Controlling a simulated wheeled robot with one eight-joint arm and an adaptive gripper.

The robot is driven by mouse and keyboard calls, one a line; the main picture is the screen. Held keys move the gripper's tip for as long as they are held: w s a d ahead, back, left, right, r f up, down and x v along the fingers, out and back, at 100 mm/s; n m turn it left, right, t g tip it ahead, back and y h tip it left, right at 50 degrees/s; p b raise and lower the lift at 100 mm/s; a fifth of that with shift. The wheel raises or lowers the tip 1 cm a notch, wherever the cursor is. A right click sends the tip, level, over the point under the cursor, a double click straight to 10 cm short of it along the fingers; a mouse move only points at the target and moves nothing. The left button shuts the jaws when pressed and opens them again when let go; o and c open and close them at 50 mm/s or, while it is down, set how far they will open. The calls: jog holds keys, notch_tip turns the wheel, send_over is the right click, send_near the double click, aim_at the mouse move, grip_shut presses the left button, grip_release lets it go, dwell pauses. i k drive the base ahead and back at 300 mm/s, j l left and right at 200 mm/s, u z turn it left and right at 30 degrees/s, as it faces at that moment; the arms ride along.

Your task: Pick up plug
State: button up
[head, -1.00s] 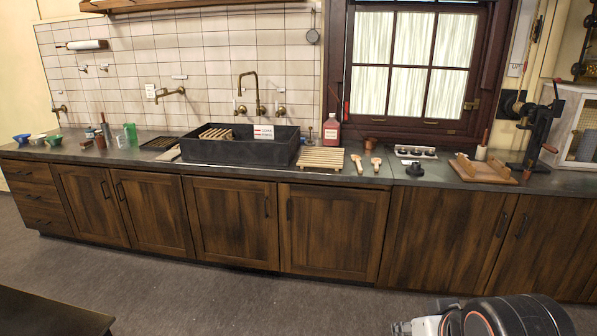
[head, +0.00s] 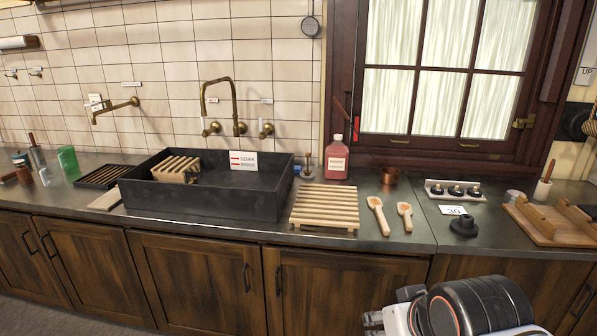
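A small black knobbed piece (head: 463,224), which looks like a plug, stands on the counter right of the wooden spoons, by a "30" card. A small knobbed object (head: 307,166) stands behind the sink's right end; I cannot tell whether it is a plug. The black sink (head: 230,205) holds a slatted wooden rack (head: 176,168) and a soak/rinse sign (head: 244,160). My gripper (head: 373,324) shows only partly at the bottom edge, below and in front of the counter, apart from everything on it. Its fingers are too unclear to tell open from shut.
A slatted wooden board (head: 324,208), two wooden spoons (head: 378,215), a red bottle (head: 336,158) and a copper cup (head: 389,177) stand right of the sink. A knob tray (head: 455,190) and a wooden stand (head: 548,222) are further right. Cabinets front the counter.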

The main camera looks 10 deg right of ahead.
aim_at(307, 173)
jog(key=i+l+u, duration=0.1)
jog(key=i+u, duration=0.4)
jog(key=i, duration=1.15)
jog(key=i+j+z, duration=0.5)
jog(key=j, duration=0.2)
jog(key=l+z, duration=0.1)
jog(key=l, duration=0.2)
